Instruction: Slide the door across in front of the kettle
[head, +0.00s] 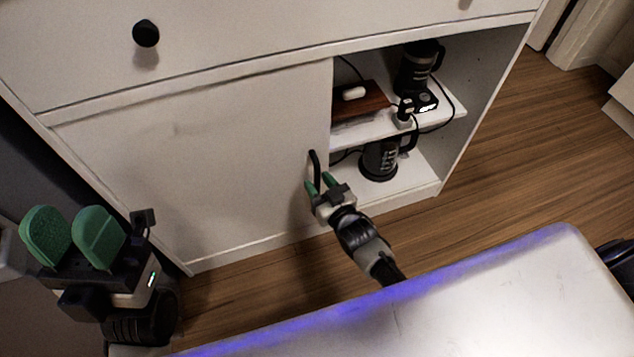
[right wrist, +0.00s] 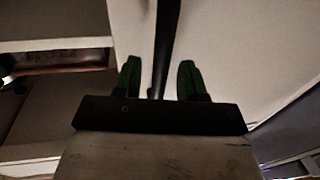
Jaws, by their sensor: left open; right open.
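The white sliding door (head: 200,160) covers the left part of the cabinet, and the right part stands open. Its black bar handle (head: 315,168) is upright near the door's right edge. The black kettle (head: 379,160) stands on the lower shelf in the open part. My right gripper (head: 321,184) is open at the handle's lower end. In the right wrist view the handle (right wrist: 166,45) runs between the two green fingers (right wrist: 158,80), with gaps on both sides. My left gripper (head: 72,238) is open and empty at the lower left, away from the door.
The upper shelf (head: 447,108) holds a black coffee maker (head: 415,72), a brown box (head: 360,101) with a white item on it, and cables. A drawer with a black knob (head: 146,33) is above the door. Wooden floor (head: 530,150) lies free at right.

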